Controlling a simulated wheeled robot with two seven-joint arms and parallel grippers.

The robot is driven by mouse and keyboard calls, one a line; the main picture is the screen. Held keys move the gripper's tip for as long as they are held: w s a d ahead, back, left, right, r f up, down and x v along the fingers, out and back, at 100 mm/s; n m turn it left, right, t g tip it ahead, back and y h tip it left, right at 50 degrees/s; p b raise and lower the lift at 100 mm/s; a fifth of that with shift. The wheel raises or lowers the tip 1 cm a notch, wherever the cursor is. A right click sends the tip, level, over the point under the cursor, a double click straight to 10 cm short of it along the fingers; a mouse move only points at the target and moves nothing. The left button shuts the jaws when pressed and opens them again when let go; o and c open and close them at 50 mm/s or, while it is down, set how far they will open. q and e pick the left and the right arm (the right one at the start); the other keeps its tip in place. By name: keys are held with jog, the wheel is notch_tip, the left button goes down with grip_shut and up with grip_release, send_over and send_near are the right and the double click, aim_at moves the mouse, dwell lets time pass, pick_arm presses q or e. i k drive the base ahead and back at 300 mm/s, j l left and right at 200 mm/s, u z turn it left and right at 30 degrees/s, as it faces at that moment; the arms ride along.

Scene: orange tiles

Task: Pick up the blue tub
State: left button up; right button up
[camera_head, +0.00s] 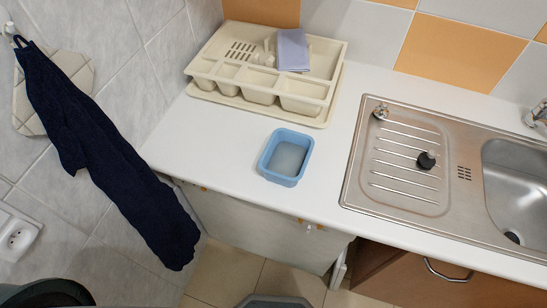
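The blue tub (286,157) stands upright on the white countertop (325,180), near its front edge. It is a small rectangular tub, open at the top, with a pale grey-white inside. Nothing touches it. Neither of my grippers shows in the head view.
A cream dish rack (213,69) with a grey-blue cloth (293,50) stands behind the tub against the wall. A steel sink with drainboard (357,181) is to the right, with a black stopper (426,160) on it. A dark blue towel (105,155) hangs at left. Counter around the tub is clear.

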aim_at(284, 161)
jog(key=k+j, duration=0.25)
jog(key=j, duration=0.2)
jog(key=k+j, duration=0.25)
jog(key=j, duration=0.15)
jog(key=k+j, duration=0.25)
jog(key=j, duration=0.2)
jog(key=k+j, duration=0.25)
jog(key=j, duration=0.2)
